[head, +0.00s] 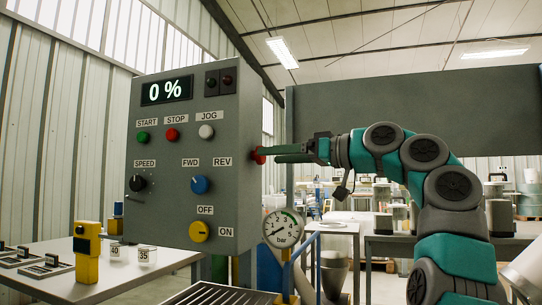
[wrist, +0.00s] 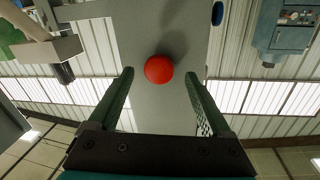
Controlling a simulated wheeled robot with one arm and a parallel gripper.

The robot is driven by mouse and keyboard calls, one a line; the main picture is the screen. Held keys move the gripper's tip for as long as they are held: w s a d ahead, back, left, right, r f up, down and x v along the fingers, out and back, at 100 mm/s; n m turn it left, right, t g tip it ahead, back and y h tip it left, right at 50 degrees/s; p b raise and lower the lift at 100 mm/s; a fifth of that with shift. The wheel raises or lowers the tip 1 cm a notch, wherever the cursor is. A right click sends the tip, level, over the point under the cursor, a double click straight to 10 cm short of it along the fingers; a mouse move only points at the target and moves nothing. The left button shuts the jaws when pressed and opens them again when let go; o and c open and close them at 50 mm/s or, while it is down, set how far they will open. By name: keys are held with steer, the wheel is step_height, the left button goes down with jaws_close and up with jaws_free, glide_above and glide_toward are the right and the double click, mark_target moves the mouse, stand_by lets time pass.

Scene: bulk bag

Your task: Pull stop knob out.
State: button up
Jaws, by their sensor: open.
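A red round knob (head: 258,155) sticks out of the right side face of the grey control box (head: 225,215). In the wrist view the red knob (wrist: 158,69) shows as a ball near the middle, against the grey face. My gripper (head: 268,153) reaches in from the right, its fingertips at the knob. In the wrist view my gripper (wrist: 159,78) is open, one finger on each side of the knob, with visible gaps. In the head view a finger partly hides the knob. A separate red button (head: 172,135) labelled STOP sits on the front of the box.
The box front also has a green button (head: 143,137), a white button (head: 206,131), a black speed dial (head: 137,183), a blue knob (head: 200,184) and a yellow knob (head: 199,232). A pressure gauge (head: 284,229) stands below my gripper. A table (head: 150,275) is at lower left.

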steer(key=shift+x, duration=1.1)
steer(key=shift+d, duration=0.1)
jaws_close()
